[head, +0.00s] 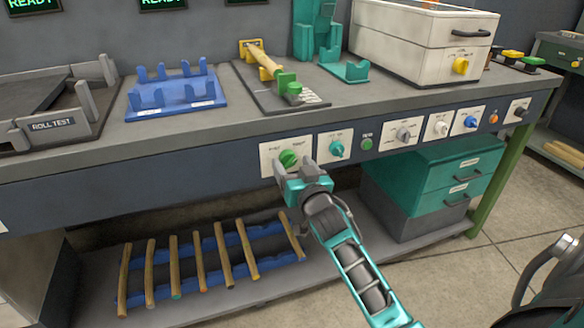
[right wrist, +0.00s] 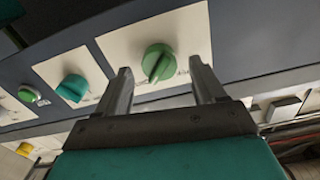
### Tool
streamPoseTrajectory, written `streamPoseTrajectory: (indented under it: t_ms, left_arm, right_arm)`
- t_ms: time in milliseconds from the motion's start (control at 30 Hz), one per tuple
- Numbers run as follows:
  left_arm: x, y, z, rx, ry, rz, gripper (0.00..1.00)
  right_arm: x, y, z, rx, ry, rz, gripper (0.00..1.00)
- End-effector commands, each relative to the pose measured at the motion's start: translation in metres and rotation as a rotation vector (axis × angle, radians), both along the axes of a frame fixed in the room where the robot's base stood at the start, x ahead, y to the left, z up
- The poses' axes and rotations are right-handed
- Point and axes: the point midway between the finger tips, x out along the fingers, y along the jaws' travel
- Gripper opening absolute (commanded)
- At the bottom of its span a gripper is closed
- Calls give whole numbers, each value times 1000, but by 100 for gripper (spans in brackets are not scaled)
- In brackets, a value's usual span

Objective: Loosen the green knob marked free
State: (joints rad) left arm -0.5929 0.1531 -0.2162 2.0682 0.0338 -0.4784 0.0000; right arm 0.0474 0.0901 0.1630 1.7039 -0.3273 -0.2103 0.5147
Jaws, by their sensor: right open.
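The green knob (head: 288,158) sits on a white plate (head: 270,164) at the left end of the row of controls on the bench's front panel. Small print flanks it, too small to read. My right gripper (head: 293,168) is open in front of this plate. In the right wrist view the knob (right wrist: 158,62) shows between the two spread fingers (right wrist: 160,70), apart from both. Its grip ridge stands near upright there, slightly tilted. I cannot tell how far the fingertips are from the panel. My left gripper is not in view.
A teal knob (head: 337,148) is just right of the green one, then a green button (head: 367,144) and other knobs. The benchtop overhangs the panel. Below, a shelf holds wooden rods (head: 174,264) and a teal drawer unit (head: 440,178).

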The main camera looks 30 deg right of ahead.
Motion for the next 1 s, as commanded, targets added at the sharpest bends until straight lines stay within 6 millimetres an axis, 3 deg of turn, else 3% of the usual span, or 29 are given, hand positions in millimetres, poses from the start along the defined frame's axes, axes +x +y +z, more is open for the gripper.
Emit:
streamPoseTrajectory:
  t_ms: [433,1000]
  left_arm:
    - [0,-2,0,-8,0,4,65]
    - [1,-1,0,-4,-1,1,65]
  right_arm:
    - [11,-3,0,-1,1,-1,69]
    - [11,-3,0,-1,1,-1,16]
